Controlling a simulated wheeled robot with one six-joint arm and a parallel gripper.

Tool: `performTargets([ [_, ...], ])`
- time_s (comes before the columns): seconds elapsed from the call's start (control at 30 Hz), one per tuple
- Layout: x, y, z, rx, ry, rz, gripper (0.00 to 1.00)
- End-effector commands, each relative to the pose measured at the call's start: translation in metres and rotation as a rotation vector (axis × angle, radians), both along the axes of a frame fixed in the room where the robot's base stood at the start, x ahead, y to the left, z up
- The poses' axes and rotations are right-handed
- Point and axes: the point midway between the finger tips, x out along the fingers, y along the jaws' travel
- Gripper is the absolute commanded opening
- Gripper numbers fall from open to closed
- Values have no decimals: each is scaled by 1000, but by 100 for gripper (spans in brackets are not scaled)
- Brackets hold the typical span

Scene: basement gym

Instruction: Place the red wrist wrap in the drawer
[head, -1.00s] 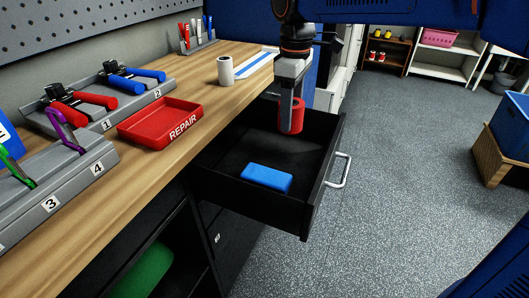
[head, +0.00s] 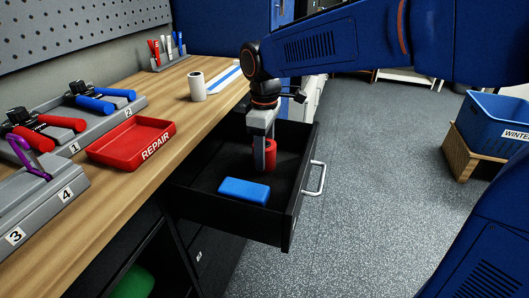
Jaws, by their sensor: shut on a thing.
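The red wrist wrap (head: 270,154) is a short red roll, held upright by my gripper (head: 264,158). My gripper points down and is shut on the wrap, with one grey finger in front of it. The wrap is inside the outline of the open black drawer (head: 228,224), towards its back. I cannot tell whether the wrap touches the drawer floor. The drawer is pulled out from under the wooden workbench and has a silver handle (head: 315,178) on its right side. A blue block (head: 244,191) lies on the drawer floor, in front of the wrap and apart from it.
The workbench (head: 115,193) holds a red REPAIR tray (head: 131,142), a white roll (head: 197,86) and grey racks with coloured-handled grips (head: 92,98). A blue bin (head: 494,122) in a wooden crate stands at the right. The speckled floor beside the drawer is clear.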

Motion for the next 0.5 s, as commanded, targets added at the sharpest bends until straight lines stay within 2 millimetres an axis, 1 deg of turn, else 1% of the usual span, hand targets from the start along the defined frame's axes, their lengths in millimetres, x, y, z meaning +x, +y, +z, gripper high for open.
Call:
performTargets([
  [0.07, 0, 0, -1, 0, 0, 0, 20],
  [0.1, 0, 0, -2, 0, 0, 0, 53],
  [0.17, 0, 0, -1, 0, 0, 0, 68],
  [0.2, 0, 0, -1, 0, 0, 0, 70],
  [0.5, 0, 0, 0, 0, 0, 0, 70],
])
